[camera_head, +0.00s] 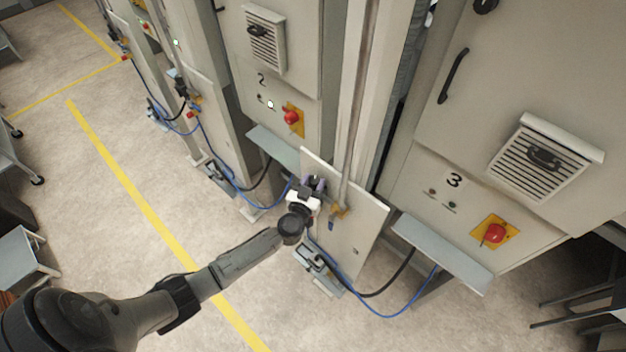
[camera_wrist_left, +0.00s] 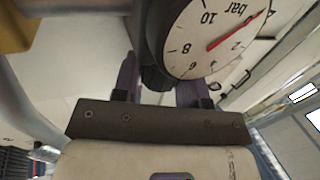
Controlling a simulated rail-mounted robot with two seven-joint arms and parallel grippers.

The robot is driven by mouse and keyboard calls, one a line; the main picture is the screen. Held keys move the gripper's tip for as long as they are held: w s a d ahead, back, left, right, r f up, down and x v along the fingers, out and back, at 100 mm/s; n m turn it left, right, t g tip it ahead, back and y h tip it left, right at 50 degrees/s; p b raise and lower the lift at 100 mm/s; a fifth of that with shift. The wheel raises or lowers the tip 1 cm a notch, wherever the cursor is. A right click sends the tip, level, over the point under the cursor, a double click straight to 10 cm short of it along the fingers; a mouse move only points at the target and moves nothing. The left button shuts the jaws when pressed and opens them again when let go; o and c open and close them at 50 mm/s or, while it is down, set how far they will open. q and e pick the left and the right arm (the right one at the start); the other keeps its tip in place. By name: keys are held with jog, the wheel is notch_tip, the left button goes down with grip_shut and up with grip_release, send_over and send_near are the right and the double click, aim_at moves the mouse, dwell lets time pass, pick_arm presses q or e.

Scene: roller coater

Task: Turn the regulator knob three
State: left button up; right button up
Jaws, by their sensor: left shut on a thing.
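My left gripper (camera_head: 314,186) reaches in from the lower left, up to the pale panel (camera_head: 365,226) between cabinets 2 and 3. In the left wrist view its two purple fingers (camera_wrist_left: 158,86) stand on either side of the black regulator knob (camera_wrist_left: 154,76) and are shut on it. A round white pressure gauge (camera_wrist_left: 215,38) marked in bar, with a red needle, sits right beside the knob. In the head view the gripper hides the knob and gauge. My right gripper is in neither view.
Cabinet 3 (camera_head: 420,150), with a red switch (camera_head: 495,233) on a yellow plate, stands at the right. Cabinet 2 (camera_head: 235,65) has a similar red switch (camera_head: 291,117). Blue and black hoses hang below the panel.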

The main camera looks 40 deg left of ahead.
pick_arm(q)
jog(key=shift+d+n+g+y, duration=0.1)
jog(key=shift+n+g+y, duration=0.2)
jog(key=shift+n+y, duration=0.3)
jog(key=o, duration=0.6)
jog(key=shift+o, duration=0.2)
jog(key=b+v, duration=0.1)
jog(key=v, duration=1.2)
jog(key=shift+s+d, duration=0.3)
jog(key=shift+s, duration=0.05)
